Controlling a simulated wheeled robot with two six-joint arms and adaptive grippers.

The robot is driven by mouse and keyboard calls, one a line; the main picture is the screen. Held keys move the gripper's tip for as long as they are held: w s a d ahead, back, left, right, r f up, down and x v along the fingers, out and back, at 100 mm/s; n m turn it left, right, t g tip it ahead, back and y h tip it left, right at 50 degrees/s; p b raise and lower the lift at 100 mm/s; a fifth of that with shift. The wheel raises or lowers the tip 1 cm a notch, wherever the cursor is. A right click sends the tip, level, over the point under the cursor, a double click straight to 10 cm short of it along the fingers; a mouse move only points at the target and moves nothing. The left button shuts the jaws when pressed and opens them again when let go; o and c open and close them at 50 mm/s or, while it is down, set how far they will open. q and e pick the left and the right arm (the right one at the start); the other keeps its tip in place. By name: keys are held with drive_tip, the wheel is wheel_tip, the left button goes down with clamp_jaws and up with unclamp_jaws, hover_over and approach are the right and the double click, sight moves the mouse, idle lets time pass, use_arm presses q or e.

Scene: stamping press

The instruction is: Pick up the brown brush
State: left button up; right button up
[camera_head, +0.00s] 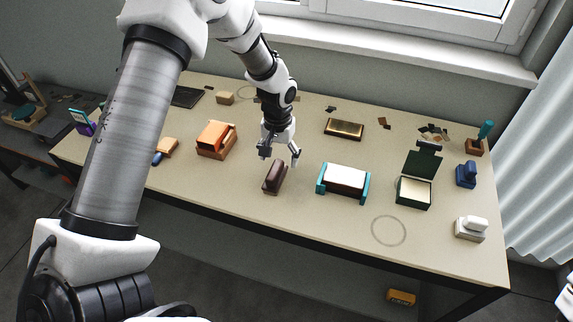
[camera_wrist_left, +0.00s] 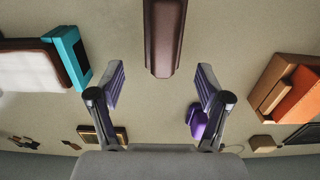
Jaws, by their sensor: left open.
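The brown brush (camera_head: 274,177) lies on the beige table near its front edge, left of the middle in the head view. It is a dark brown elongated block and also shows at the top centre of the left wrist view (camera_wrist_left: 164,40). My left gripper (camera_head: 279,157) is open just behind and above the brush. In the left wrist view its two fingers (camera_wrist_left: 160,92) stand apart, with empty table between them and the brush ahead of them. The fingers do not enclose the brush. My right gripper is not in view.
A white-topped block with teal ends (camera_head: 346,180) stands right of the brush. A wooden box with an orange part (camera_head: 216,140) stands to the left. An open green box (camera_head: 413,192) and a white stamp (camera_head: 470,227) are farther right. The tabletop before the brush is clear.

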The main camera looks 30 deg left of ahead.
sight(272, 172)
use_arm(q)
drive_tip(key=s, duration=0.1)
drive_tip(key=s+f, duration=0.1)
drive_tip(key=s, duration=0.1)
drive_tip(key=shift+p, duration=0.35)
drive_tip(key=shift+s+d+f+p, duration=0.1)
drive_tip(key=shift+s+f+p, duration=0.1)
drive_tip(key=shift+f, duration=0.2)
drive_tip(key=shift+s+f+p, duration=0.1)
drive_tip(key=shift+f+p, duration=0.05)
drive_tip(key=shift+f, duration=0.25)
drive_tip(key=f, duration=0.1)
drive_tip(key=w+f, duration=0.1)
drive_tip(key=f, duration=0.1)
drive_tip(key=shift+w+f, duration=0.1)
drive_tip(key=shift+w, duration=0.05)
drive_tip(key=shift+w+f, duration=0.15)
drive_tip(key=shift+s+r, duration=0.25)
drive_tip(key=shift+s, duration=0.05)
drive_tip(key=shift+c, duration=1.4)
drive_tip(key=shift+s, duration=0.1)
drive_tip(key=c, duration=1)
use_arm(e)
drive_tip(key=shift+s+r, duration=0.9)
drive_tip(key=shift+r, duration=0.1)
